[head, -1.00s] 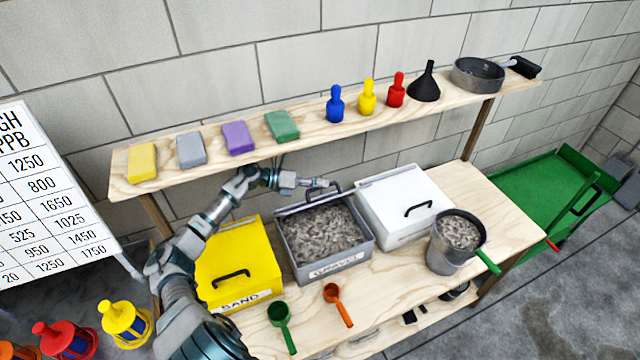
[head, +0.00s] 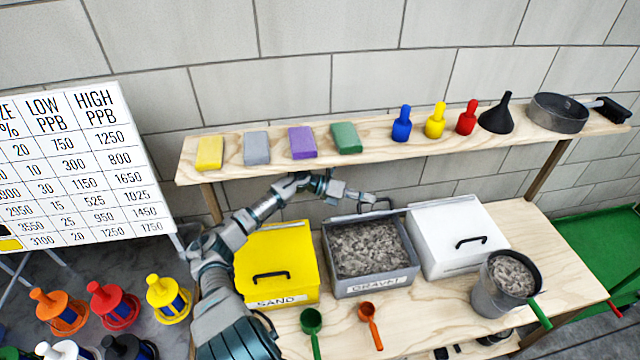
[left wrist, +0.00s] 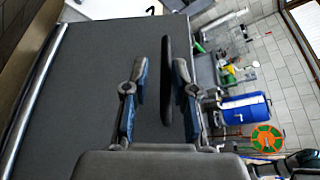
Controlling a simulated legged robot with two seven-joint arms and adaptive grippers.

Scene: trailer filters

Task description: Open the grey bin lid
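The grey bin (head: 372,284), labelled gravel, stands on the bench with its top open and grey gravel (head: 366,248) showing inside. Its grey lid (left wrist: 100,85) is swung up at the back; the black lid handle (head: 376,204) shows above the bin's rear edge. My left gripper (head: 358,196) is at this handle, behind the bin. In the left wrist view its two fingers (left wrist: 160,62) are spread on either side of the black handle (left wrist: 167,80), with gaps visible. My right gripper is in neither view.
A closed yellow sand bin (head: 290,250) stands left, a closed white bin (head: 440,225) right. A metal bucket of gravel (head: 503,285) and green and orange scoops (head: 312,322) are in front. A shelf (head: 375,150) with blocks and bottles runs above the arm.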

